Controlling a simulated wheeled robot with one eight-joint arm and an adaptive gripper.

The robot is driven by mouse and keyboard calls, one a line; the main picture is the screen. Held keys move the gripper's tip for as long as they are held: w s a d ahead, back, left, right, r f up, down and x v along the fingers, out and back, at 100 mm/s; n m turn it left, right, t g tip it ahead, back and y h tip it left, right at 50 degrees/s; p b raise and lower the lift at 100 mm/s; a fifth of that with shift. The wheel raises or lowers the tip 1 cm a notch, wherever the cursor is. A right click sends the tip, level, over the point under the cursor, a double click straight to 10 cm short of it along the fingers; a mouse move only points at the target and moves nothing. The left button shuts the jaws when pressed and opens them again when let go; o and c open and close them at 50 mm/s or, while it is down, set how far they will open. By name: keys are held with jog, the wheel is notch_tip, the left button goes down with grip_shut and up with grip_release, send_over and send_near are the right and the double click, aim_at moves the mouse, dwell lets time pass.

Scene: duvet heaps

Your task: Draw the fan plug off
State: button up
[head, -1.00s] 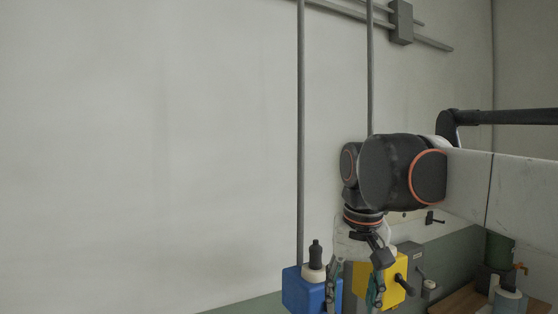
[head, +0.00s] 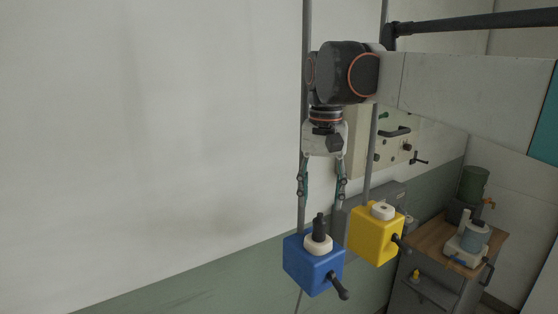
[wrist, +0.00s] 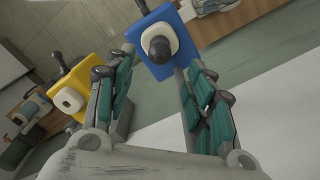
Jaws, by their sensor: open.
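A black plug (head: 320,228) stands upright in a white round socket (head: 317,246) on top of a blue box (head: 310,272). No fan is clearly seen. My gripper (head: 321,195) points down with its two fingers spread, above the plug and apart from it, with nothing between them. In the wrist view the plug (wrist: 157,46) shows end-on in front of the blue box (wrist: 166,70), just beyond the gap between the fingertips of my gripper (wrist: 160,72).
A yellow box (head: 372,240) with an empty white socket (head: 382,211) stands close right of the blue box. Both boxes have dark side handles. A grey conduit (head: 306,110) runs behind my gripper. A wooden-topped cabinet (head: 435,243) with equipment stands at right. The left wall is clear.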

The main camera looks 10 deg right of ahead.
aim_at(319, 220)
jog(key=f, duration=0.2)
jog(key=f+p, duration=0.1)
jog(key=f, duration=0.5)
jog(key=shift+s+a+f, duration=0.1)
jog(key=shift+s+f, duration=0.05)
jog(key=shift+s, duration=0.2)
jog(key=shift+w, duration=0.1)
jog(key=c, duration=1.2)
